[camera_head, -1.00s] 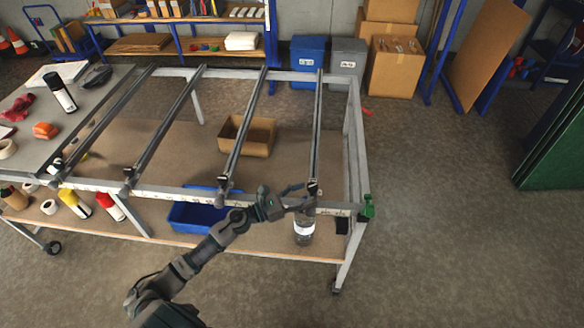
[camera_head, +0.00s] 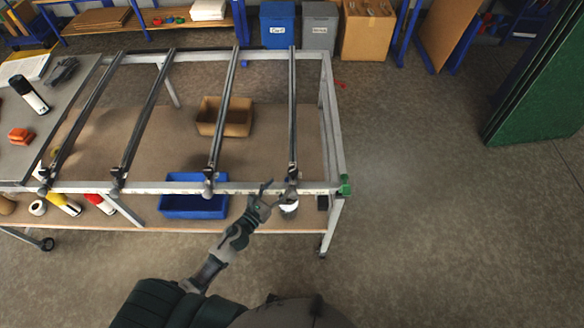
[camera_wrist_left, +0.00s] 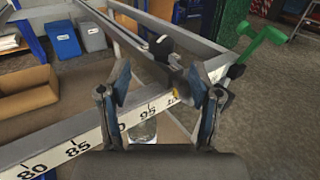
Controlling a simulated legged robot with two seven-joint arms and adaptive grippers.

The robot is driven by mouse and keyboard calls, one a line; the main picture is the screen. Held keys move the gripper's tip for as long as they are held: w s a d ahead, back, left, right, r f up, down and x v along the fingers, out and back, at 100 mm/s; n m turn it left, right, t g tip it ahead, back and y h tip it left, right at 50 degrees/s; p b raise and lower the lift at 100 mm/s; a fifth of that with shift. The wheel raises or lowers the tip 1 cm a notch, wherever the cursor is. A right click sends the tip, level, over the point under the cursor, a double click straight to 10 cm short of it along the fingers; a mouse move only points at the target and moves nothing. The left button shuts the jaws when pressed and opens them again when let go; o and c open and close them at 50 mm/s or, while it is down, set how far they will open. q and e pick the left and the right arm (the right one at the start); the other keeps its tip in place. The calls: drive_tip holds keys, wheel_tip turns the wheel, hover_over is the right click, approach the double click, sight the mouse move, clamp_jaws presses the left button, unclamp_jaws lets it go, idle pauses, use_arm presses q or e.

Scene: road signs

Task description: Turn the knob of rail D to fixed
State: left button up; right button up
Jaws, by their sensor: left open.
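Several dark rails run from the back to the front of the grey frame. The rightmost rail (camera_head: 292,110) is probably rail D; no letter is legible. Its small black knob (camera_head: 292,176) is at the front end, and also shows in the left wrist view (camera_wrist_left: 162,45). I cannot read the knob's setting. My left gripper (camera_head: 276,194) is open and empty, just in front of and slightly left of the knob. In the left wrist view its fingers (camera_wrist_left: 160,72) are spread on either side of the rail's front end, with the knob beyond them. My right gripper is not in view.
A numbered scale runs along the front beam (camera_wrist_left: 62,155). A green crank (camera_wrist_left: 262,42) sticks up at the frame's right corner. A clear bottle (camera_wrist_left: 143,131) stands below the beam. A blue bin (camera_head: 195,205) and a cardboard box (camera_head: 224,117) sit on the lower shelf. Floor to the right is free.

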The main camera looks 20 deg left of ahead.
sight(289, 174)
use_arm(q)
drive_tip(key=p+x, duration=0.1)
drive_tip(key=x, duration=0.7)
drive_tip(key=shift+d, duration=0.2)
drive_tip(key=shift+w+d, duration=0.35)
drive_tip(key=shift+w, duration=0.1)
drive_tip(key=shift+a, duration=0.15)
drive_tip(key=shift+a, duration=0.2)
drive_tip(key=c, duration=1.2)
